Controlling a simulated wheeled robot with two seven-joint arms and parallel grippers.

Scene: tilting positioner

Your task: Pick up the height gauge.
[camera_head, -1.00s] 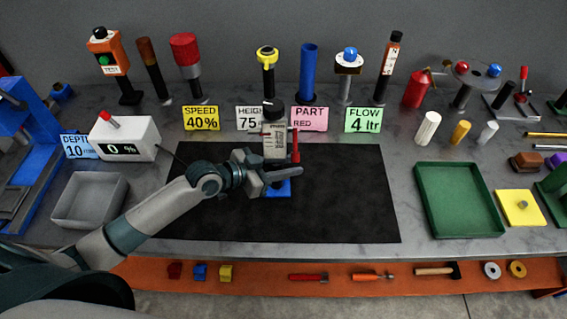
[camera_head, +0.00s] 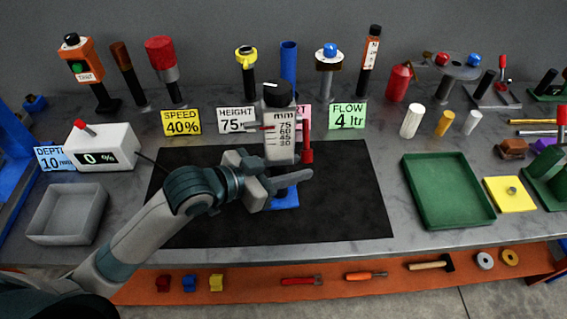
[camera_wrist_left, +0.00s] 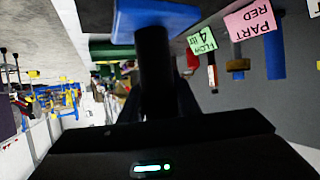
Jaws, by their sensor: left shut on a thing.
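The height gauge (camera_head: 280,146) has a pale scale marked mm, a black knob on top, a red pointer at its right side and a blue base (camera_head: 285,199). It stands upright above the black mat in the head view. My left gripper (camera_head: 283,181) is shut on its lower part, just above the base. The fingers hide part of the stem. In the left wrist view the blue base (camera_wrist_left: 165,18) and a dark stem (camera_wrist_left: 156,70) show close up. I cannot tell clearly how far the base is off the mat. My right gripper is not in view.
The black mat (camera_head: 350,210) is clear around the gauge. A grey bin (camera_head: 68,212) and a white readout box (camera_head: 100,147) are at left. A green tray (camera_head: 448,192) is at right. Cards, including a yellow speed card (camera_head: 182,122), and several upright tools line the back.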

